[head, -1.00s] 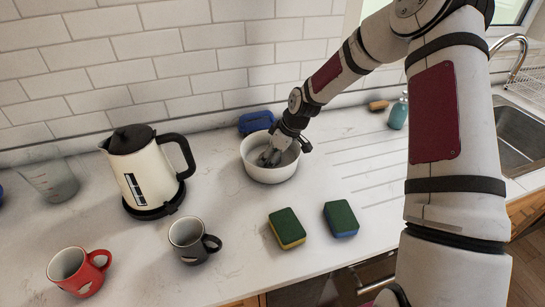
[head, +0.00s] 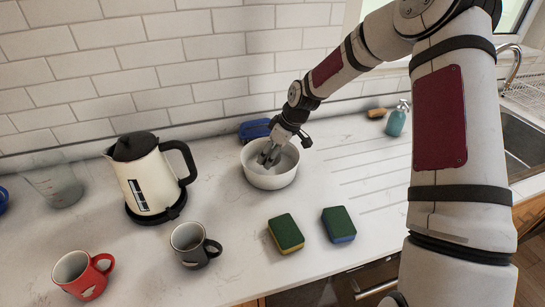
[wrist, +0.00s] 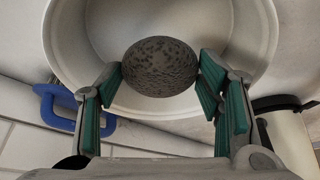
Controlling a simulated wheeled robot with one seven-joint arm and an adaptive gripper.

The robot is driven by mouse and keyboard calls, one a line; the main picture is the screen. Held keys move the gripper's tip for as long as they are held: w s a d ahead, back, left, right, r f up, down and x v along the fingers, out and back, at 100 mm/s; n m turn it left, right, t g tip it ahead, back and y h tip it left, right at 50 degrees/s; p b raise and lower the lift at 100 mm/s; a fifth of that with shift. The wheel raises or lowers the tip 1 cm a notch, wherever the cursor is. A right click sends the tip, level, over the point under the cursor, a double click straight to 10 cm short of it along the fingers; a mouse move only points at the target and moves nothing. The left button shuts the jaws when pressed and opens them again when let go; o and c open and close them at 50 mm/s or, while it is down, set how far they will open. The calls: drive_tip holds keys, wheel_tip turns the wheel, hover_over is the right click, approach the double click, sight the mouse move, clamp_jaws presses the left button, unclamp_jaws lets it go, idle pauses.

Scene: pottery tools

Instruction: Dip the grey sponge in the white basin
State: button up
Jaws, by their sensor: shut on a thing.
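The white basin (head: 270,180) stands on the counter near the back wall, right of the kettle. My gripper (head: 270,152) reaches down into its opening from above. In the wrist view the gripper (wrist: 160,82) is shut on the grey sponge (wrist: 160,66), a rounded, speckled piece held between the green finger pads. The basin's pale inside (wrist: 215,30) surrounds the sponge in that view. The gripper hides most of the sponge in the head view. I cannot tell whether the sponge touches the basin's bottom.
A cream kettle (head: 146,182) stands left of the basin and a blue object (head: 254,130) behind it. Two green-topped sponges (head: 286,233) (head: 338,223), a grey mug (head: 190,245) and a red mug (head: 82,272) are in front. A teal soap bottle (head: 396,121) stands right.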

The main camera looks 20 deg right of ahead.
drive_tip(key=shift+r+p, duration=0.75)
drive_tip(key=shift+r, duration=2.4)
